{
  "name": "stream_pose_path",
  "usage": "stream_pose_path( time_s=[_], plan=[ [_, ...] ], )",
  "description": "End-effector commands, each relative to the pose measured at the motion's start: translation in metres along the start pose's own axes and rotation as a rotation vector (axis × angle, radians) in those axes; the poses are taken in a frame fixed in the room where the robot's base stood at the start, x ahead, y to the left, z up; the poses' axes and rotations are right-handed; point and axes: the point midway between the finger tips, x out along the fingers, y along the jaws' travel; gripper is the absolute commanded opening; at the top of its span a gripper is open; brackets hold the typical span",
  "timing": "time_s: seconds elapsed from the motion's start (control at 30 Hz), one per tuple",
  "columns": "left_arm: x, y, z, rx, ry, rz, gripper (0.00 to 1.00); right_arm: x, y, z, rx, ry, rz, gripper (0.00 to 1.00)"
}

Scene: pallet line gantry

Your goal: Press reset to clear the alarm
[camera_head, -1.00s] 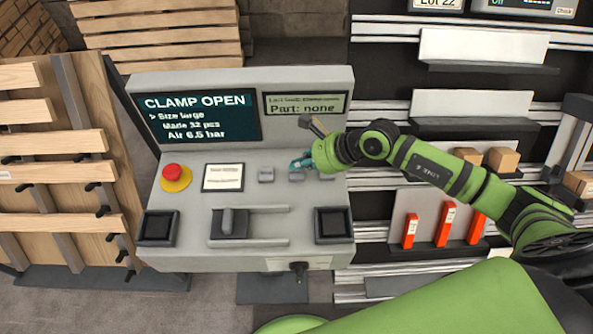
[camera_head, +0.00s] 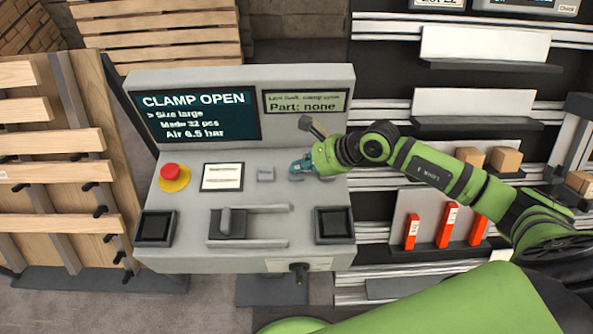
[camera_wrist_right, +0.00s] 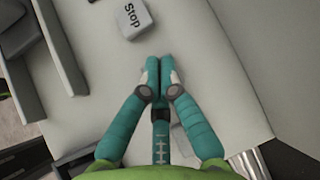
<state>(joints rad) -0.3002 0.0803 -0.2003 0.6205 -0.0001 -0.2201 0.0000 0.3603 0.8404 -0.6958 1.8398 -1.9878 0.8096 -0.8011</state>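The grey control console (camera_head: 205,262) stands in front of me. Its main screen (camera_head: 203,117) reads "CLAMP OPEN", and a smaller display (camera_head: 305,101) reads "Part: none". A small grey button (camera_head: 265,174) shows on the sloped panel; its label is unreadable here. My right gripper (camera_head: 299,168) is over the panel to the right of that button and hides the spot below it. In the right wrist view its teal fingers (camera_wrist_right: 158,70) are together and empty. A key marked "Stop" (camera_wrist_right: 134,19) lies just beyond the fingertips. No key marked reset is readable. My left gripper is out of view.
A red mushroom button (camera_head: 172,171) on a yellow base and a white label card (camera_head: 222,177) are on the panel's left. A slide handle (camera_head: 228,222) and two black square buttons (camera_head: 157,228) (camera_head: 333,225) are below. Shelving stands at right, wooden boards at left.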

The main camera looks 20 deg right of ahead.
Motion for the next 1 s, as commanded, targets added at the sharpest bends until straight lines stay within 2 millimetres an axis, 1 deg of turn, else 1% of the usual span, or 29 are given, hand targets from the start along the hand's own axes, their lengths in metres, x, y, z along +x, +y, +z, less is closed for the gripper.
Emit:
stream_pose_path(
  time_s=[0.4,0.67,1.0],
  plan=[
    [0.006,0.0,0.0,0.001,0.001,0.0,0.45,0.004,0.002,-0.004,0.0,0.001,0.0,0.0],
    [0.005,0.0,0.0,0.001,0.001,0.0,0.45,0.003,0.002,-0.004,0.0,0.001,0.001,0.0],
    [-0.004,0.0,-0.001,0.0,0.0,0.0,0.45,-0.007,-0.002,0.006,0.0,0.001,0.001,0.0]
  ],
)
